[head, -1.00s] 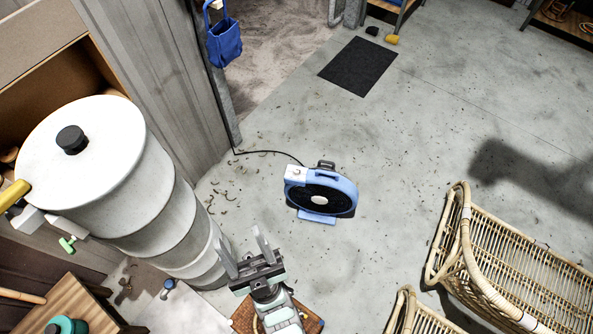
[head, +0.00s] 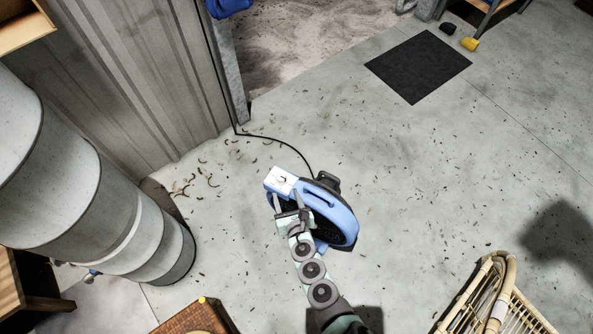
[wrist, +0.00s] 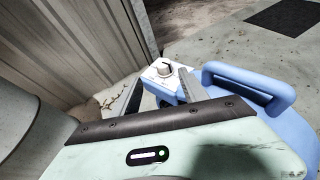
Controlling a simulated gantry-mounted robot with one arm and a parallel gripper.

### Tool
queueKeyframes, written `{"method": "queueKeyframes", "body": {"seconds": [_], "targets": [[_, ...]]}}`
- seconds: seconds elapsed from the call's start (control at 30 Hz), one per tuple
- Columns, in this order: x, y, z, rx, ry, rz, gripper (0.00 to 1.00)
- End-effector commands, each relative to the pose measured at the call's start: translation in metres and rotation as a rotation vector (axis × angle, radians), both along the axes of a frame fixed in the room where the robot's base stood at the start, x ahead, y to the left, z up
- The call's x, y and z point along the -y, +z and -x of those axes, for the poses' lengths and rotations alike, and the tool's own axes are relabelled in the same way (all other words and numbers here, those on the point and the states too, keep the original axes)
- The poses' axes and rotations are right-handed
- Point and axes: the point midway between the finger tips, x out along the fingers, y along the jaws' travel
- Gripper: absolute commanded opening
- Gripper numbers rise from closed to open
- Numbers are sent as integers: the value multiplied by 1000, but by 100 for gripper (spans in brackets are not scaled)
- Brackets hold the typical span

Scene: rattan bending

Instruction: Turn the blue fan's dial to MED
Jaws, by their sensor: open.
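The blue fan (head: 338,214) stands on the concrete floor near the middle of the head view. Its white control box (head: 281,181) is at its upper left corner, with a dial on top. In the wrist view the dial (wrist: 166,66) is a pale knob with a dark mark on the white box, just beyond the fingers; its lettering cannot be read. My gripper (head: 290,200) is open and empty, close to the control box. In the wrist view its two fingers (wrist: 162,97) point toward the box and partly cover it. Whether they touch it cannot be told.
The fan's blue handle (wrist: 250,82) rises right of the fingers in the wrist view. A black cord (head: 285,141) runs from the fan to the wall. Floor right of the fan is clear.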

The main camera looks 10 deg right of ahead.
Motion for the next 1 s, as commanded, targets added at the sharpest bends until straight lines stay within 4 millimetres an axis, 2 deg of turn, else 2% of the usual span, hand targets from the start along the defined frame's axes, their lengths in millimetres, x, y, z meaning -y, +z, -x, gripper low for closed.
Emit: {"method": "queueKeyframes", "body": {"seconds": [0.1,0.27,0.7,1.0], "targets": [[7,-2,-7,19,-3,54,52],[5,-7,-21,21,-5,54,52],[-5,-34,-81,19,-6,48,52],[-8,-41,-101,18,-3,49,52]]}}
